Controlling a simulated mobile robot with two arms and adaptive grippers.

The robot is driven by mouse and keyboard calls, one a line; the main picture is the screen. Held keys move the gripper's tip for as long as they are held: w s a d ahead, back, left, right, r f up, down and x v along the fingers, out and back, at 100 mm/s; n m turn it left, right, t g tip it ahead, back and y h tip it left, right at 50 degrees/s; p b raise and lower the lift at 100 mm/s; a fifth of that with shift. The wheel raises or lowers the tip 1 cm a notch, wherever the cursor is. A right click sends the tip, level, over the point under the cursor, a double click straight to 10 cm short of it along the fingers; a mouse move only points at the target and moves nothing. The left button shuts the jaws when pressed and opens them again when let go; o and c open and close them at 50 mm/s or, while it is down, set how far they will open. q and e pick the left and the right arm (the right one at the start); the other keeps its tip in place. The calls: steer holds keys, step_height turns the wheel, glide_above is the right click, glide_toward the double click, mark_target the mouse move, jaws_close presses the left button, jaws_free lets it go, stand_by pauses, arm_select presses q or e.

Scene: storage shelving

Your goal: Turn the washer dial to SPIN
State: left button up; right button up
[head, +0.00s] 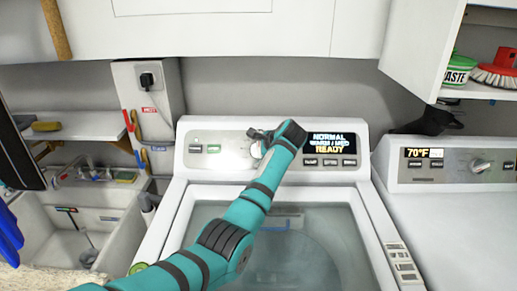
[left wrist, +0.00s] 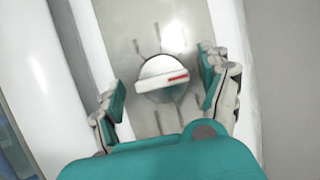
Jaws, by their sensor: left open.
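The washer (head: 183,225) stands in the middle of the head view, with a glass lid and a grey control panel at its back. Its display (head: 331,143) reads NORMAL, a blurred middle line, and READY. The washer dial (left wrist: 163,78) is a round white knob with a raised bar and a red mark at the bar's right end in the left wrist view. In the head view the dial (head: 257,149) is partly hidden by my left gripper (head: 258,139). My left gripper is open, with one finger on each side of the dial and visible gaps to it. My right gripper is not in view.
A second machine (head: 440,215) with its own knob (head: 481,165) stands at the right. A white cabinet (head: 200,35) overhangs the panel. An open shelf at upper right holds a green-and-white container (head: 459,71) and a red brush (head: 497,70). A sink (head: 80,240) is at left.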

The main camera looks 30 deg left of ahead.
arm_select(q)
steer(key=shift+w+a+f, duration=0.1)
steer(key=shift+a+f, duration=0.05)
steer(key=shift+a, duration=0.05)
steer(key=c, duration=1.2)
steer(key=shift+o, duration=0.2)
